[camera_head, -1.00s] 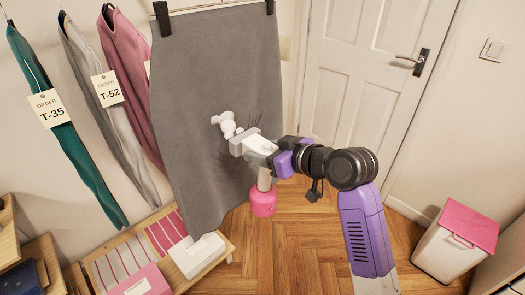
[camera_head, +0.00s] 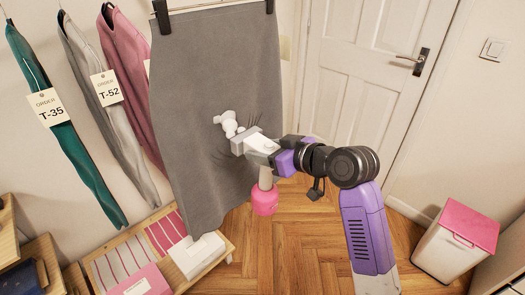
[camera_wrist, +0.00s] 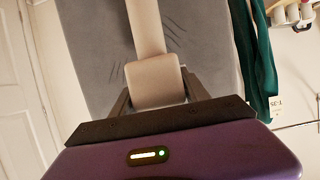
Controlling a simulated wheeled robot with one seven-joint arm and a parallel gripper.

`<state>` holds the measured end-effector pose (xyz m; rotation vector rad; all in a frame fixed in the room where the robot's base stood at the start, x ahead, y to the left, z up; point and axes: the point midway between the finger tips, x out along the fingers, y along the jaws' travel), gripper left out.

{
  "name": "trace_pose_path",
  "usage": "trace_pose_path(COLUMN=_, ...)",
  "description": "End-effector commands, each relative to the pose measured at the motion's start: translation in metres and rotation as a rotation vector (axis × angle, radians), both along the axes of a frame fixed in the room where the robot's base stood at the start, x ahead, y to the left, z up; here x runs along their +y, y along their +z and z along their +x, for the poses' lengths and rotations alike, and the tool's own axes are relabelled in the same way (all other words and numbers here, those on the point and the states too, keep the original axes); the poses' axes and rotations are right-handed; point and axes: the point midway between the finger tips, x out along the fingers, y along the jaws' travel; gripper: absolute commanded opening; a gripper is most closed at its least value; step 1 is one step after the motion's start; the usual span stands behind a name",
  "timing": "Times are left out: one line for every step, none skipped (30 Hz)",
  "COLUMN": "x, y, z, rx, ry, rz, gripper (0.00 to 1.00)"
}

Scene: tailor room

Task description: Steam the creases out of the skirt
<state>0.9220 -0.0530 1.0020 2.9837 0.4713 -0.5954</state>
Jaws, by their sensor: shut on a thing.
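The grey skirt (camera_head: 215,80) hangs by two black clips from a rail, and it also fills much of the wrist view (camera_wrist: 90,45). Dark crease lines show on it on both sides of the steamer in the wrist view. My gripper (camera_head: 262,150) is shut on the steamer, which has a pale body (camera_wrist: 152,82) and a pink tank (camera_head: 265,201) hanging below. The steamer's head faces the skirt's lower middle, and white puffs like steam (camera_head: 229,123) show beside it. I cannot tell whether the head touches the cloth. The cloth behind the head is hidden.
Teal (camera_head: 65,125), grey and pink garments with order tags hang at the left. A low wooden rack (camera_head: 225,250) with boxes stands below the skirt. A white door (camera_head: 365,80) is behind, and a pink-lidded bin (camera_head: 450,250) stands at right. The floor between is clear.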

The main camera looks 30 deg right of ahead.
Motion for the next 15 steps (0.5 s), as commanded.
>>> trace_pose_path(x=-0.003, y=0.001, z=0.001, rx=-0.007, ry=-0.001, rz=0.0, gripper=0.0)
trace_pose_path(x=-0.005, y=0.0, z=0.002, rx=-0.007, ry=-0.001, rz=0.0, gripper=0.0)
trace_pose_path(x=-0.006, y=-0.001, z=0.002, rx=-0.007, ry=-0.001, rz=0.001, gripper=0.0)
trace_pose_path(x=-0.008, y=-0.001, z=0.003, rx=-0.007, ry=-0.001, rz=0.001, gripper=0.0)
trace_pose_path(x=-0.009, y=-0.002, z=0.003, rx=-0.007, ry=-0.002, rz=0.001, gripper=0.0)
trace_pose_path(x=-0.011, y=-0.003, z=0.004, rx=-0.007, ry=-0.002, rz=0.001, gripper=0.0)
trace_pose_path(x=-0.013, y=-0.004, z=0.004, rx=-0.007, ry=-0.002, rz=0.001, gripper=0.0)
trace_pose_path(x=-0.014, y=-0.004, z=0.005, rx=-0.007, ry=-0.003, rz=0.001, gripper=0.0)
trace_pose_path(x=-0.016, y=-0.005, z=0.005, rx=-0.007, ry=-0.001, rz=0.001, gripper=0.0)
trace_pose_path(x=-0.017, y=-0.006, z=0.006, rx=-0.008, ry=-0.001, rz=0.001, gripper=0.0)
trace_pose_path(x=-0.018, y=-0.006, z=0.006, rx=-0.008, ry=-0.001, rz=0.0, gripper=0.0)
trace_pose_path(x=-0.02, y=-0.007, z=0.007, rx=-0.008, ry=-0.001, rz=0.0, gripper=0.0)
trace_pose_path(x=-0.021, y=-0.008, z=0.007, rx=-0.008, ry=-0.001, rz=0.0, gripper=0.0)
trace_pose_path(x=-0.023, y=-0.009, z=0.008, rx=-0.007, ry=-0.001, rz=0.001, gripper=0.0)
trace_pose_path(x=-0.025, y=-0.009, z=0.009, rx=-0.007, ry=-0.001, rz=0.001, gripper=0.0)
